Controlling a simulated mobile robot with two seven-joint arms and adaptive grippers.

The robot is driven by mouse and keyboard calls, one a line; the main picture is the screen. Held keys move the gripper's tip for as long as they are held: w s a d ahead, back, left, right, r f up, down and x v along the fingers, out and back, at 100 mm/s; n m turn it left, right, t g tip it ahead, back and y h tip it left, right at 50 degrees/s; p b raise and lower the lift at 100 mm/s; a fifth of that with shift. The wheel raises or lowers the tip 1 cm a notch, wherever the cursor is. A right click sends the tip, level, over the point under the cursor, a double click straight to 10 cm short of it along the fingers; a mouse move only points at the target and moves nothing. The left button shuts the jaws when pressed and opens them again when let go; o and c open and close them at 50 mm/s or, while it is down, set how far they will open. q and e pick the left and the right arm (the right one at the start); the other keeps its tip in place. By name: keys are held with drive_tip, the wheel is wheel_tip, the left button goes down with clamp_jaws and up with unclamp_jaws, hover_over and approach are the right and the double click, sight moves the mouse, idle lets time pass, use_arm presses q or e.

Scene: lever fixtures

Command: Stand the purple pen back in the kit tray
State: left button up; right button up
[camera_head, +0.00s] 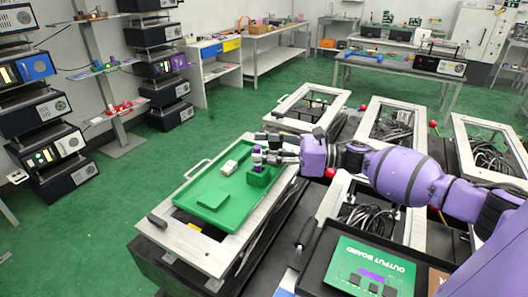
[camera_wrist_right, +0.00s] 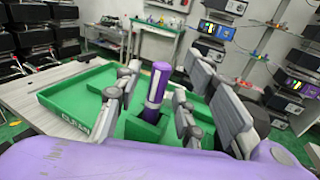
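The purple pen (camera_wrist_right: 159,84) stands nearly upright in a green holder block (camera_wrist_right: 142,130) in the right wrist view. Its lower end is inside the block and hidden. In the head view the pen (camera_head: 257,159) is small and partly covered by my right gripper. The holder block (camera_head: 262,177) sits at the far right corner of the green kit tray (camera_head: 192,196). My right gripper (camera_head: 267,154) is at the pen, and in the wrist view its fingers (camera_wrist_right: 152,103) stand either side of it with gaps visible. My left gripper is not in view.
The tray lies on a framed panel (camera_head: 176,238) with a handle. An output board (camera_head: 371,268) in a black tray is at the front right, under my right arm.

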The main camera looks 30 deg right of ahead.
drive_tip(key=v, duration=1.2)
drive_tip(key=shift+a+f, duration=0.1)
